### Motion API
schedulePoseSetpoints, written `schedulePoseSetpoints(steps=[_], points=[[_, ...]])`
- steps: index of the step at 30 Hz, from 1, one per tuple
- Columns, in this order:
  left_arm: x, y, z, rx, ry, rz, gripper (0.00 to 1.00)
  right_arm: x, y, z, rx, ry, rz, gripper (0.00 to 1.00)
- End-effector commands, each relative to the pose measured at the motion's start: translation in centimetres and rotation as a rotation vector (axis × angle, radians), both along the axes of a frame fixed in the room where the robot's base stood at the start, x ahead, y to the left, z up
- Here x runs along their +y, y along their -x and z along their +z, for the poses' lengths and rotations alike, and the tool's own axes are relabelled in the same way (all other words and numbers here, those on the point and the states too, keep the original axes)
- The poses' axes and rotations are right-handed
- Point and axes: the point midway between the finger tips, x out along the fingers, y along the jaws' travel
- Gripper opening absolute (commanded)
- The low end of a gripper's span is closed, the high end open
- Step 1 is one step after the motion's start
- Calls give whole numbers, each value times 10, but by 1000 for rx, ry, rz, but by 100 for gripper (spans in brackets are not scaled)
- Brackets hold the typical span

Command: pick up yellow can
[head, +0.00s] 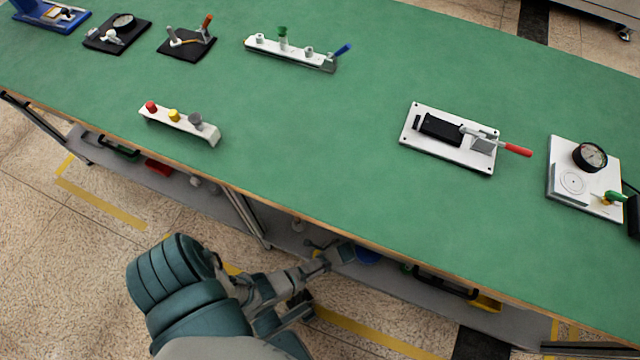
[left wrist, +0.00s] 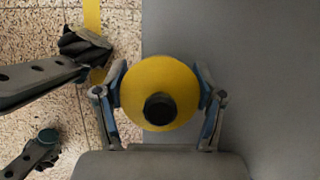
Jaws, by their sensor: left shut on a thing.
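The yellow can (left wrist: 177,76) fills the middle of the left wrist view, seen end-on as a round yellow shape with a dark round spot. My left gripper (left wrist: 161,84) is shut on it, one finger on each side. In the head view my left arm comes in from the lower left, and its gripper (head: 325,261) is low by the table's front edge, near the lower shelf. I cannot make out the held can in the head view. My right gripper is not in view.
The green table (head: 300,140) overhangs a grey lower shelf (head: 400,292), also in the wrist view (left wrist: 270,90). On the shelf are a blue round thing (head: 368,256) and a yellow thing (head: 486,303). Several fixtures stand on the table, including a toggle clamp (head: 450,136).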

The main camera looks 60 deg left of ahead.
Motion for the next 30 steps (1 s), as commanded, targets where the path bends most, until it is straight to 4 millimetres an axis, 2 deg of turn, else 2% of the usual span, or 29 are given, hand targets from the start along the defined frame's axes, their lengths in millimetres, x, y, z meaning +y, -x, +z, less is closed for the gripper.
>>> schedulePoseSetpoints(steps=[12,13,16,26,30], points=[[-1,4,-1,3,2,0,12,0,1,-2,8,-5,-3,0],[-1,4,-1,3,2,0,74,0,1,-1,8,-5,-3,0],[-1,4,-1,3,2,0,99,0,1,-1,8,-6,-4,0],[-1,2,0,0,0,0,99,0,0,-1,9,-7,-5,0],[-4,0,9,-3,1,-1,99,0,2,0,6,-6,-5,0]])
